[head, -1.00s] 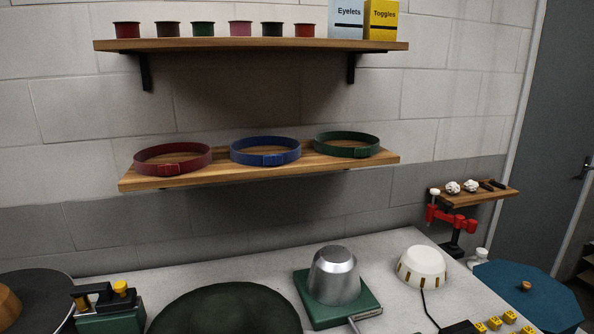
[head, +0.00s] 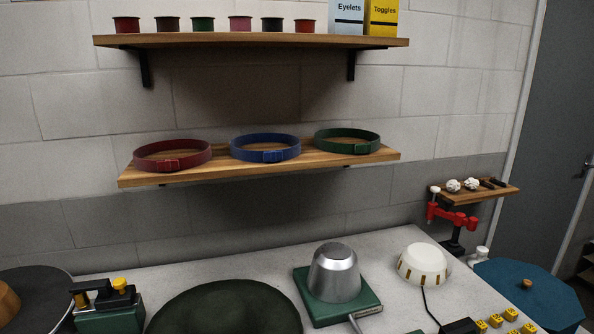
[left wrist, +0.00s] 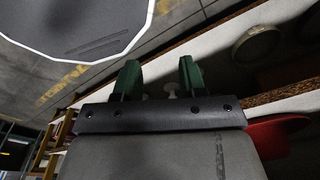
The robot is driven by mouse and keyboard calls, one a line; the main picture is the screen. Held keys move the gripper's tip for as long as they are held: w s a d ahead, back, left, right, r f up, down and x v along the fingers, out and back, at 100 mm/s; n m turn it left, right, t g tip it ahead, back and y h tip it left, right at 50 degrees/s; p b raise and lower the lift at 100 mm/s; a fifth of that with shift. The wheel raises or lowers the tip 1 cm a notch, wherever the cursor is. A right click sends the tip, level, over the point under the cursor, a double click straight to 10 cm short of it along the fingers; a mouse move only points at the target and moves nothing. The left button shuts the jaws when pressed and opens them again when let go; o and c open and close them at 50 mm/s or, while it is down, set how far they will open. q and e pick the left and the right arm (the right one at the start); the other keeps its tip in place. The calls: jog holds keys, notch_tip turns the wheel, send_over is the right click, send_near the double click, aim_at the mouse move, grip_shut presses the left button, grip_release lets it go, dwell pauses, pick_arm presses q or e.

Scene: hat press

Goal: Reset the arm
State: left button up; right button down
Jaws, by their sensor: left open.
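My left gripper (left wrist: 160,82) shows in the left wrist view as two green fingers set apart on a dark bar. It is open, with nothing between the fingers. Pale small shapes show beyond them, too dim to name. Neither of my arms shows in the head view, and my right gripper is not seen.
A low wall shelf (head: 370,160) holds red (head: 172,163), blue (head: 265,156) and green (head: 347,147) bands.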

pick_arm(q)
jog(key=shift+s+a+f, duration=0.15)
jog(key=shift+s+f, duration=0.15)
jog(key=shift+s, duration=0.3)
jog(key=shift+s+a+f, duration=0.1)
jog(key=shift+s+f, duration=0.15)
jog(key=shift+s, duration=0.3)
